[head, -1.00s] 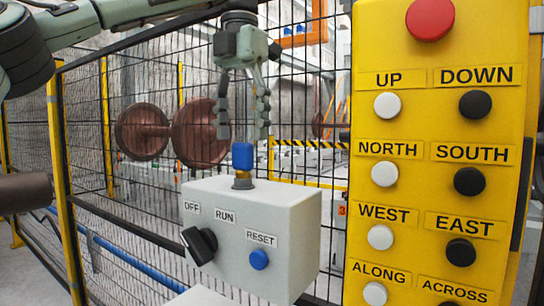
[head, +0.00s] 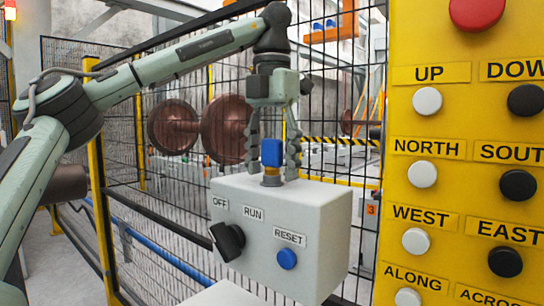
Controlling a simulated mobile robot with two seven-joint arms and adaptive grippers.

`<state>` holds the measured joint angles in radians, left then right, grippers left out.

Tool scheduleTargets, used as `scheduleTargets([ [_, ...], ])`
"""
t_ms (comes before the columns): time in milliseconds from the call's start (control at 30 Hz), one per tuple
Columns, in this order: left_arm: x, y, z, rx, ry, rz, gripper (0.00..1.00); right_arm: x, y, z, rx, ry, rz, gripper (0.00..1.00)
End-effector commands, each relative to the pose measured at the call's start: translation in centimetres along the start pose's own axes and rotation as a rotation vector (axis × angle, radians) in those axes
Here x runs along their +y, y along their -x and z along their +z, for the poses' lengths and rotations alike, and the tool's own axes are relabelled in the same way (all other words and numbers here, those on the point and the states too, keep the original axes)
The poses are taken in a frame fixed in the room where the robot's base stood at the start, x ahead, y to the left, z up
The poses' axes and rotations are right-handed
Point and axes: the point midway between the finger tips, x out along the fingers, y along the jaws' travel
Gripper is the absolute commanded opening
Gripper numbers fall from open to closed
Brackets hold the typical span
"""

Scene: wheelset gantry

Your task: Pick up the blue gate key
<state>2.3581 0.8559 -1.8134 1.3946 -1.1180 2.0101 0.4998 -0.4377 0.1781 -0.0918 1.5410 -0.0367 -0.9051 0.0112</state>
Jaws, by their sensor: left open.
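The blue gate key (head: 271,152) stands upright in a round socket on top of the grey control box (head: 300,225). My left gripper (head: 272,165) points straight down over the box. Its fingers are open, one on each side of the key, with a gap between each finger and the key. The fingertips are near the top of the box; whether they touch it I cannot tell. My right gripper is not in view.
The box front has a black OFF/RUN switch (head: 228,241) and a blue RESET button (head: 287,259). A yellow button panel (head: 458,180) stands close at the right. A black mesh fence (head: 170,210) is behind, with a rusty wheelset (head: 222,128) beyond it.

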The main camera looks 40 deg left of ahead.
Motion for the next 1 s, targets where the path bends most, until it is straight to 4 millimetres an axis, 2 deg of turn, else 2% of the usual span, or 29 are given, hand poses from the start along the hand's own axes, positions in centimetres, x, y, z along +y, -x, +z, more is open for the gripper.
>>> scheduleTargets([
  [133,0.0,0.02,0.0,0.0,0.0,0.0,0.59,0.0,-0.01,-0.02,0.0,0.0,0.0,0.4],
  [567,-0.02,0.04,0.01,0.0,0.0,0.0,0.06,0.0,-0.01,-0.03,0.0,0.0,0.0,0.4],
  [1000,-0.61,0.41,0.15,-0.001,-0.004,0.001,0.06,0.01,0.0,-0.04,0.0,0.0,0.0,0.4],
])
